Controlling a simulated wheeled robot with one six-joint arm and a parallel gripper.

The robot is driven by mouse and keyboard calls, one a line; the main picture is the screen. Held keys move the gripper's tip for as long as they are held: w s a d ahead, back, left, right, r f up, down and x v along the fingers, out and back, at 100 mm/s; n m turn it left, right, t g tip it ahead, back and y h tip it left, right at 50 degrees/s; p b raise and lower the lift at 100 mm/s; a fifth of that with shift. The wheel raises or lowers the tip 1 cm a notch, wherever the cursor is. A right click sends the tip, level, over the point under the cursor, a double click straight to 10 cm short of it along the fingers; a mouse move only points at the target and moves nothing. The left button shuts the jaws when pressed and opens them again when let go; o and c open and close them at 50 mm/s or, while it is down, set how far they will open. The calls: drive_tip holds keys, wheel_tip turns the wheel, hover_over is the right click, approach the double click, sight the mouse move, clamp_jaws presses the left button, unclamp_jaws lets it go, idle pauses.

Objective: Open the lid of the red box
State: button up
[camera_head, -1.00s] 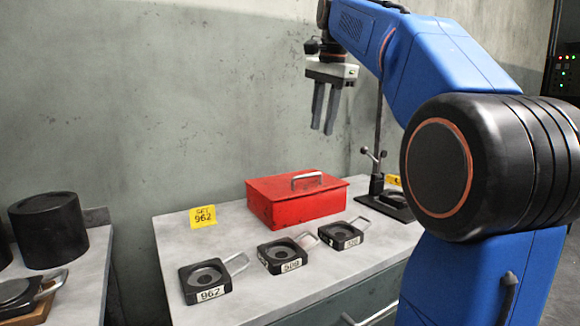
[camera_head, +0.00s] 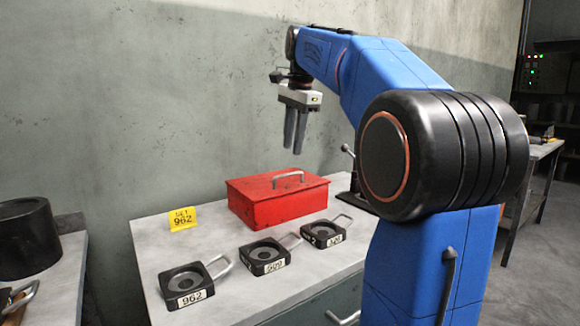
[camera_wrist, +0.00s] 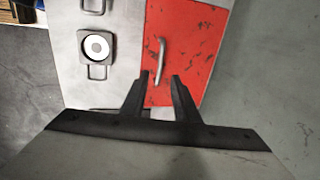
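The red box (camera_head: 270,205) stands on the grey workbench against the wall. Its lid (camera_head: 262,186) is closed and has a silver handle (camera_head: 288,176) on top. In the wrist view the red lid (camera_wrist: 190,35) lies below my gripper (camera_wrist: 160,76), with the handle (camera_wrist: 161,58) just ahead of and between the fingertips in the picture. In the head view my gripper (camera_head: 294,147) hangs above the box, clear of the handle. Its two fingers are apart and nothing is between them.
Several black dies with handles, such as one labelled 962 (camera_head: 186,284), lie in a row in front of the box. A yellow sign (camera_head: 182,219) reading SET 962 stands left of it. A black cylinder (camera_head: 27,238) is on the left bench. The wall is close behind.

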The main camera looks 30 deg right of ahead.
hover_over(290, 187)
wheel_tip(290, 187, down, 8)
drive_tip(key=shift+w+d+r, duration=0.1)
drive_tip(key=shift+r, duration=0.15)
drive_tip(key=shift+c, duration=0.7)
clamp_jaws()
